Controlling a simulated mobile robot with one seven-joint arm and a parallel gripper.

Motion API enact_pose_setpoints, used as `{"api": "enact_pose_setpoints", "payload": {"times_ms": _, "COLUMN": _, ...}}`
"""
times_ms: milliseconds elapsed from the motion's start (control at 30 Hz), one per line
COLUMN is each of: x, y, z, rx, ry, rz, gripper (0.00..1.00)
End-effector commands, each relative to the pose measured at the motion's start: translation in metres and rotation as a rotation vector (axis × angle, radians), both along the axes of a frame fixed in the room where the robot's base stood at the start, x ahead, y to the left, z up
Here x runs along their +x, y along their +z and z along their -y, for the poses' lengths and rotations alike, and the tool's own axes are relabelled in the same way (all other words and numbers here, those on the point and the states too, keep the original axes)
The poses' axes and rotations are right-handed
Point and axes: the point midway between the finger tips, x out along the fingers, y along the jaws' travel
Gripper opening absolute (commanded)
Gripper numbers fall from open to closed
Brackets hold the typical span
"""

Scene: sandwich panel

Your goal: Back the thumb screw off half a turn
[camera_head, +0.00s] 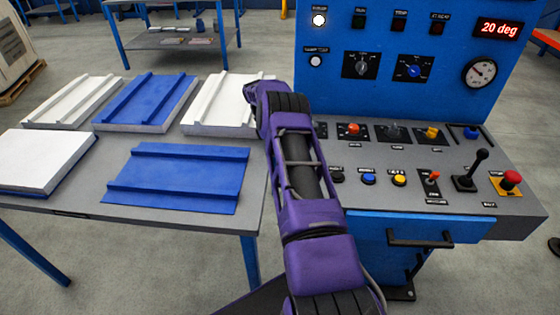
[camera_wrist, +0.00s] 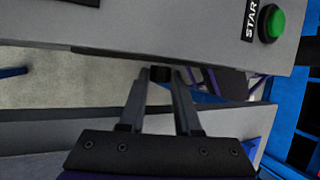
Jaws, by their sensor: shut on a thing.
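In the wrist view the thumb screw (camera_wrist: 160,73) is a small dark knob at the lower edge of the grey console side (camera_wrist: 165,30). My gripper (camera_wrist: 161,80) has its two dark fingers pointed at the knob, one on each side of it, and is shut on it. The knob's turn angle cannot be read; no mark on it shows. In the head view my purple arm reaches toward the left side of the blue control cabinet (camera_head: 430,105). It hides my fingers and the thumb screw there.
A green START button (camera_wrist: 271,22) is close by in the wrist view. The console top carries several buttons, a black lever (camera_head: 480,165) and a red mushroom button (camera_head: 510,178). A display (camera_head: 499,28) reads 20 deg. A grey table (camera_head: 75,200) with white and blue panels stands left.

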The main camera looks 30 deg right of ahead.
Motion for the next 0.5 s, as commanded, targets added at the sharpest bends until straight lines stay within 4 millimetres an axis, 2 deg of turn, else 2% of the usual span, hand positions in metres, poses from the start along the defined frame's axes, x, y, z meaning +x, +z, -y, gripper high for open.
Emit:
{"api": "enact_pose_setpoints", "payload": {"times_ms": 400, "x": -0.0007, "y": -0.0009, "z": -0.0004, "rx": 0.003, "ry": 0.001, "rz": -0.006, "gripper": 0.00}}
{"api": "enact_pose_setpoints", "payload": {"times_ms": 433, "x": -0.0007, "y": -0.0009, "z": -0.0004, "rx": 0.003, "ry": 0.001, "rz": -0.006, "gripper": 0.37}}
{"api": "enact_pose_setpoints", "payload": {"times_ms": 500, "x": -0.0008, "y": -0.0009, "z": -0.0003, "rx": 0.002, "ry": 0.000, "rz": -0.006, "gripper": 0.44}}
